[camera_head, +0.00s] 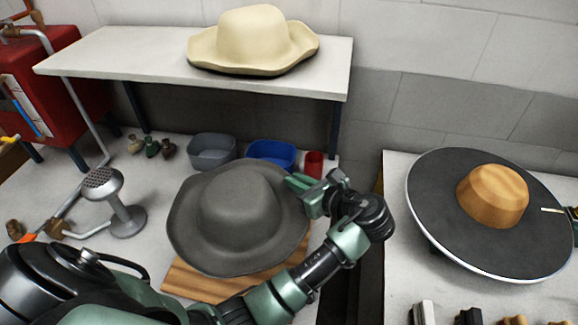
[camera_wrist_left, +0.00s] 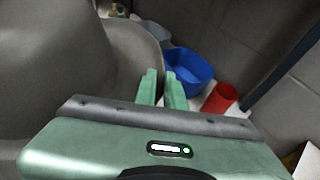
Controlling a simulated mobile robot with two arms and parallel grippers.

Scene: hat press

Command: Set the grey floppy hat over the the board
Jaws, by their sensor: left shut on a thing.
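The grey floppy hat (camera_head: 238,210) is in the lower middle of the head view, crown up, brim spread wide. It is over a striped wooden board (camera_head: 196,284), covering most of it; only the board's front part shows. I cannot tell whether the brim touches the board. My left gripper (camera_head: 298,183) is at the hat's right brim edge, shut on it. In the left wrist view the hat (camera_wrist_left: 45,60) fills the left side, and the two green fingertips (camera_wrist_left: 161,76) meet its brim edge. My right gripper does not show.
A cream hat (camera_head: 252,40) sits on a raised white shelf (camera_head: 120,55). Behind the grey hat are a grey tub (camera_head: 211,150), a blue tub (camera_head: 271,153) and a red cup (camera_head: 313,164). A metal stand (camera_head: 115,200) is left. A black disc with a wooden crown block (camera_head: 493,196) is right.

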